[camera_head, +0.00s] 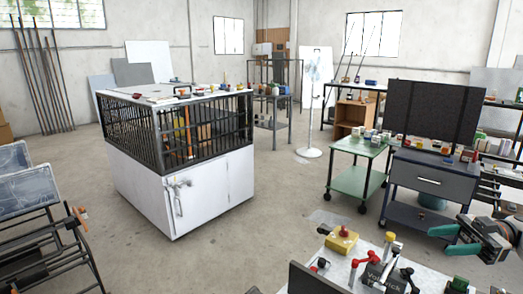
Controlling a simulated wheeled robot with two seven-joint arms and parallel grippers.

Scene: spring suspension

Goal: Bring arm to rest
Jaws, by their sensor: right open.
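My right gripper (441,241) is at the lower right of the head view, with its arm coming in from the right edge. Its two teal fingers point left and stand apart, with nothing seen between them. It is above the right part of the near workbench (309,256) and looks clear of the items there. My left arm and left gripper are not in view.
On the near bench are a yellow block with a red knob (341,239), a red-handled lever (362,262) and a dark vise-like device (384,275). A blue-grey cart (430,182) and a green cart (356,182) stand behind. A white caged cabinet (205,190) stands left; open floor lies between.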

